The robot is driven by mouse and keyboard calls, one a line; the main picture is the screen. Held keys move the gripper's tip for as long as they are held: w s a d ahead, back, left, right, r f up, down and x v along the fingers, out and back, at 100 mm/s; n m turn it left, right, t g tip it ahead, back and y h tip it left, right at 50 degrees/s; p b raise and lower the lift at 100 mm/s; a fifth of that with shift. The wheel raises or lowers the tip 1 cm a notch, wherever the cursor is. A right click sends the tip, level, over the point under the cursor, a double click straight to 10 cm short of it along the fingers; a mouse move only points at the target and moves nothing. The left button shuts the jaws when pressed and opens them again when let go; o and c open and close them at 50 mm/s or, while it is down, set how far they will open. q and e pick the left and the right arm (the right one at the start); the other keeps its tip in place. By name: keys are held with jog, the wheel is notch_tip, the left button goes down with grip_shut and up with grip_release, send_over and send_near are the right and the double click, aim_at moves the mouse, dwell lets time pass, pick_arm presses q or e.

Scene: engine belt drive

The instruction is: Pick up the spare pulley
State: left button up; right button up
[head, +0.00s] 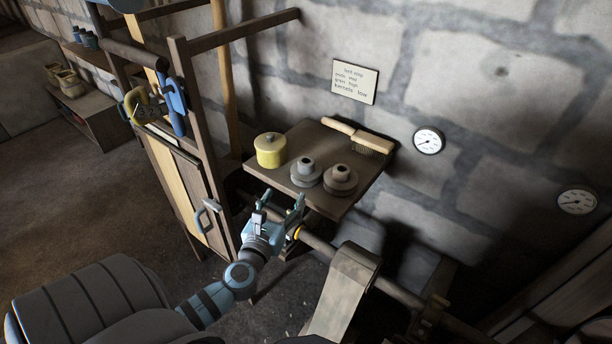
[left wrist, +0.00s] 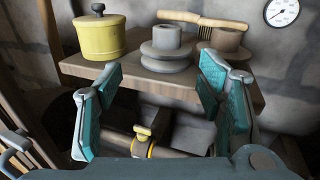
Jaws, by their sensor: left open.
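Two stepped pulleys stand side by side on a small wooden shelf (head: 262,171). The left one is a greyer pulley (head: 306,173), and the right one is a browner pulley (head: 340,181). I cannot tell from looks which is the spare. My left gripper (head: 281,203) is open and empty, in front of the shelf's front edge and apart from both pulleys. In the left wrist view, the greyer pulley (left wrist: 167,58) shows beyond and between the open fingers (left wrist: 160,80). The browner pulley (left wrist: 227,42) is behind the right finger and partly hidden. My right gripper is not in view.
A yellow lidded pot (head: 270,151) stands left of the pulleys, and a brush (head: 358,135) lies behind them. A horizontal shaft (head: 318,245) and a broad belt (head: 345,290) lie below the shelf. A wooden frame (head: 200,130) stands left. Gauges (head: 428,141) hang on the stone wall.

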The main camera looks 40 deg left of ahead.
aim_at(304, 167)
pick_arm(q)
jog(key=shift+m, duration=0.3)
jog(key=x, duration=0.9)
jog(key=d+r+x, duration=0.1)
jog(key=x, duration=0.4)
jog(key=shift+w+b, duration=0.3)
jog(key=shift+w, duration=0.15)
jog(key=shift+s+r, duration=0.15)
grip_shut()
jog(key=shift+r, duration=0.1)
